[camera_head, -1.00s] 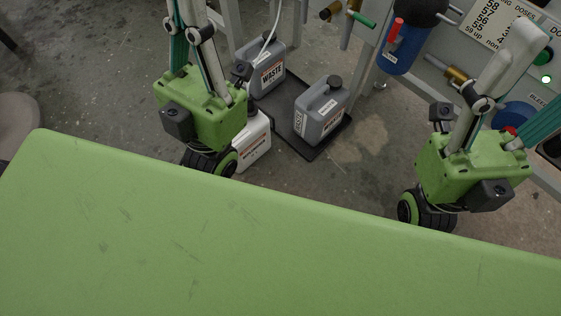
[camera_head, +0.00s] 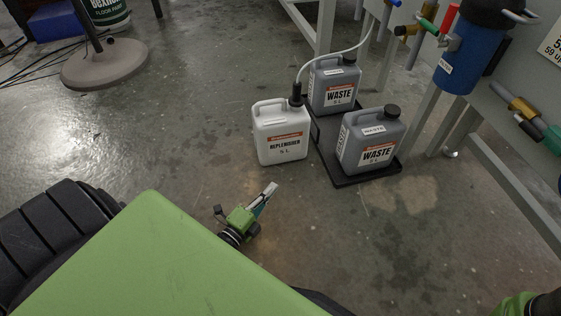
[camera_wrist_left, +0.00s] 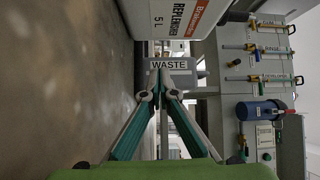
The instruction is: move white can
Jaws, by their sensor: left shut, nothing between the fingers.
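The white can (camera_head: 281,143), labelled REPLENISHER 5 L, stands upright on the floor, left of the black tray. A black cap with a pale tube shows at its top right. My left gripper (camera_head: 272,187) is low in front of the can, apart from it in the picture, its fingers shut and empty, pointing up and right. In the left wrist view the white can (camera_wrist_left: 165,22) fills the upper middle, above the closed fingertips (camera_wrist_left: 164,68), and its label lies sideways. My right gripper's fingers are outside the picture; only a green part of that arm shows at the lower right corner.
Two grey WASTE cans (camera_head: 334,83) (camera_head: 371,142) stand on the black tray (camera_head: 365,180), right of the white can. The machine's frame legs (camera_head: 424,115) rise at the right. A round stand base (camera_head: 105,65) is at the upper left. Floor left of the can is clear.

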